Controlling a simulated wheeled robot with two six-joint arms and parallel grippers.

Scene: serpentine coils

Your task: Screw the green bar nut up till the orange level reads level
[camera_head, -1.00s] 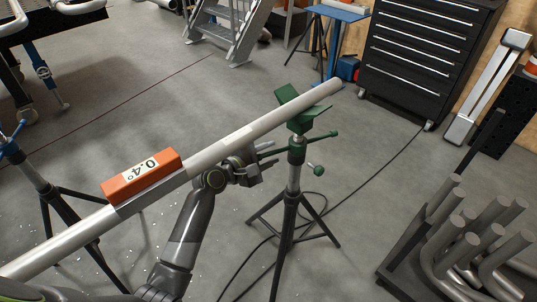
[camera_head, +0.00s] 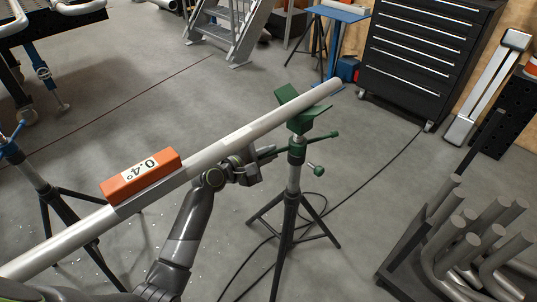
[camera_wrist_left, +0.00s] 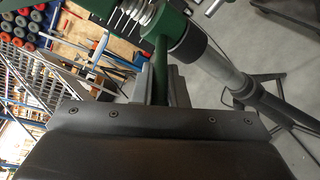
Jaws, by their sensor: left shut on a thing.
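The orange level (camera_head: 142,176) sits on the long grey pipe (camera_head: 232,140) and reads 0.4°. The pipe's far end rests in the green V-shaped head (camera_head: 300,104) of a dark tripod stand. The green bar nut (camera_head: 322,136) is on the stand's post below the head, its bar sticking out to both sides. My left gripper (camera_head: 262,162) is shut on the left end of the bar, under the pipe. In the left wrist view the green bar (camera_wrist_left: 161,60) runs between my fingers to the nut's collar. My right gripper is not in view.
A small green knob (camera_head: 315,169) sticks out from the stand's post. A blue-topped stand (camera_head: 18,150) is at the left. A rack of bent pipes (camera_head: 470,235) stands at lower right, and a black drawer cabinet (camera_head: 425,60) at the back. A cable lies on the floor.

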